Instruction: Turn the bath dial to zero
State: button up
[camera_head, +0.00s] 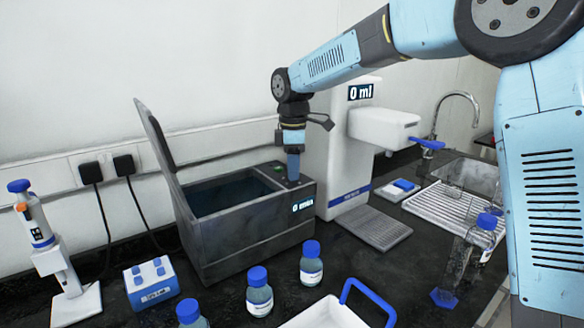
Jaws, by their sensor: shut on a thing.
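The grey water bath (250,238) stands at the back centre with its lid (157,135) tilted up and open. Its front display (303,204) reads "0 min". My gripper (293,178) points down at the control panel on the bath's right top. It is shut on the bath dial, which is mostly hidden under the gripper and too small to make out. A small green light (278,168) shows beside it on the panel.
A white dispenser (343,150) reading "0 ml" stands close to the right of the bath. Several blue-capped bottles (259,298) and a white tray with a blue handle (325,314) are in front. A pipette stand (68,285) and blue rack (151,286) are left. A sink (465,178) is right.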

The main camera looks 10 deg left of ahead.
jog(key=n, duration=0.6)
jog(key=shift+w+d+n, duration=0.1)
jog(key=shift+w+n, duration=0.1)
jog(key=shift+n, duration=0.1)
dwell(0.4)
jog(key=o, duration=1.1)
jog(key=shift+s, duration=0.1)
jog(key=shift+c, duration=0.2)
notch_tip(320, 180, up, 14)
jog(key=shift+f, duration=0.2)
